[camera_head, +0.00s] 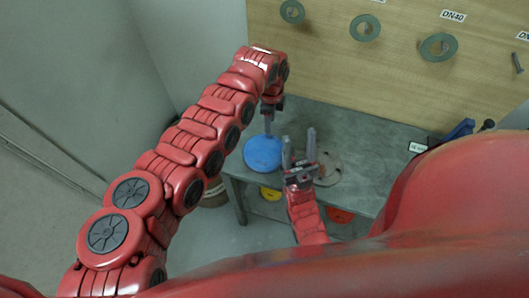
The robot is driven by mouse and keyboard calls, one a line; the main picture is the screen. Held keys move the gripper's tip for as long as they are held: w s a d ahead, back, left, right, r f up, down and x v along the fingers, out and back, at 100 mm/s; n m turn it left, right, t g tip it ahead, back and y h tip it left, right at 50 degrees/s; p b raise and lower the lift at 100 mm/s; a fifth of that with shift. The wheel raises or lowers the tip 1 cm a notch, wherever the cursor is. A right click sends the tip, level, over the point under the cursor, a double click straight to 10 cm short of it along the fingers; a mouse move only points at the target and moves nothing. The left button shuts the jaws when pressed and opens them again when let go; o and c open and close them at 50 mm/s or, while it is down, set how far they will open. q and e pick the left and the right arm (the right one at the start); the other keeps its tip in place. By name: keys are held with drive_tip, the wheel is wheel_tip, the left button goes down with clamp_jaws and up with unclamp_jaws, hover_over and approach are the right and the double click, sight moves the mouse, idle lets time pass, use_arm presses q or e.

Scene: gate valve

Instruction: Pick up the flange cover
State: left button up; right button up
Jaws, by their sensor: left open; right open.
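A round blue disc (262,154), which looks like the flange cover, lies on the grey table at its left front part. My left gripper (268,128) comes down from above with its fingers over the far part of the disc; I cannot tell whether they touch it. It is open, though its fingers overlap in this view. My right gripper (299,140) is open and empty to the right of the disc, its two fingers pointing away from me.
The grey table (350,128) is clear behind the flange. A wooden board (330,75) with hanging gasket rings (438,47) stands at the back. A blue tool (460,129) and a white label (418,147) are at the right. Yellow (270,194) and red (340,215) pieces show below the table.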

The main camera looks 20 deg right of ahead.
use_arm(q)
wheel_tip(320, 180, down, 7)
drive_tip(key=b, duration=0.3)
drive_tip(key=shift+w, duration=0.1)
drive_tip(key=shift+r, duration=0.1)
drive_tip(key=shift+c, duration=0.3)
clamp_jaws()
